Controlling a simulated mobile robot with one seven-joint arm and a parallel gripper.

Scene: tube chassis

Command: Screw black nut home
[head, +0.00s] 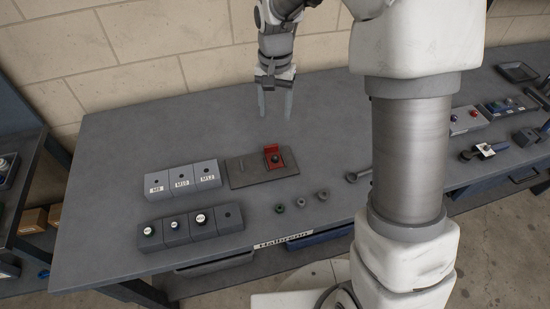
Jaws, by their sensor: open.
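My gripper (275,113) hangs above the back of the grey workbench, fingers pointing down, open and with nothing between them. A red holder (271,149) stands on the right part of a dark flat plate (243,178), below and in front of my gripper. A small black round piece (276,159) sits at the red holder; it may be the black nut, but I cannot tell how it is seated or whether it is on a thread. A thin slot or pin shows on the plate's left part.
Three small nut-like rings, one greenish (279,208) and two grey (301,202) (323,194), lie in front of the plate. Labelled grey blocks (182,179) and a front row of blocks (176,230) stand at left. My arm hides part of the bench's right side.

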